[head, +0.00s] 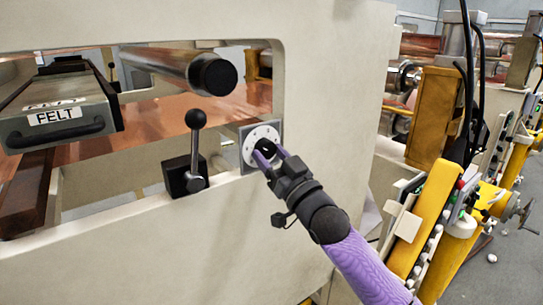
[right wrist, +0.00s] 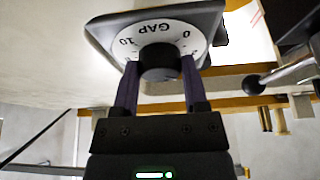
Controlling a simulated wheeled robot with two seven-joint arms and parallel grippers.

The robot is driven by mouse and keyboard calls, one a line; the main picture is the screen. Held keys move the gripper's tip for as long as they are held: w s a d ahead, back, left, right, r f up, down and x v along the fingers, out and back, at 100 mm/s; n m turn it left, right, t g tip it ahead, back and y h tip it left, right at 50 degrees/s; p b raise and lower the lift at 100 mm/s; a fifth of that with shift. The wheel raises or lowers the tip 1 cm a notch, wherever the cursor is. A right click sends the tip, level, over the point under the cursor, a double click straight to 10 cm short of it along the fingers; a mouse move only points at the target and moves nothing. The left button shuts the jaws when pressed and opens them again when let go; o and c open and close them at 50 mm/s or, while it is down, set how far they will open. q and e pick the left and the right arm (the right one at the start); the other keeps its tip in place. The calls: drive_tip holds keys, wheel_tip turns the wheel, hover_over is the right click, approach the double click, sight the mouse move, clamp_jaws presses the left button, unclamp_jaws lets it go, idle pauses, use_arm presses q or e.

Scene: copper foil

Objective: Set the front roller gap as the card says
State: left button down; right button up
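The round white dial (head: 251,135) marked GAP is on the cream machine frame. In the right wrist view the dial (right wrist: 192,22) appears upside down, with 0 and 10 readable. Its black knob (right wrist: 160,62) is at the dial's centre. My right gripper (right wrist: 159,75) has one finger on each side of the knob, and both appear to touch it. In the head view the right gripper (head: 268,156) reaches the dial from the lower right. The knob's pointer cannot be made out. No card can be made out. My left gripper is not in view.
A black-knobbed lever (head: 195,145) stands left of the dial; it also shows in the right wrist view (right wrist: 285,76). A roller (head: 180,68) and a tray labelled FELT (head: 60,108) sit in the frame opening. Yellow machine parts (head: 425,220) stand at right.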

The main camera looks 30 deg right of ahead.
clamp_jaws()
drive_tip(key=shift+n+y, duration=0.4)
drive_tip(key=shift+n, duration=0.2)
drive_tip(key=shift+d+n+y, duration=0.1)
drive_tip(key=shift+n+y, duration=0.5)
drive_tip(key=shift+n, duration=0.3)
drive_tip(key=n+g+y, duration=0.1)
drive_tip(key=n, duration=0.3)
drive_tip(key=shift+d+y, duration=0.1)
drive_tip(key=shift+y, duration=0.3)
drive_tip(key=n+g+y, duration=0.1)
drive_tip(key=n, duration=0.2)
drive_tip(key=shift+d+r, duration=0.1)
drive_tip(key=shift+r, duration=0.05)
drive_tip(key=shift+n+g+y+p, duration=0.35)
drive_tip(key=shift+n+p, duration=0.05)
drive_tip(key=shift+n, duration=0.7)
drive_tip(key=shift+n+g+y+p, duration=0.35)
drive_tip(key=shift+n, duration=1.05)
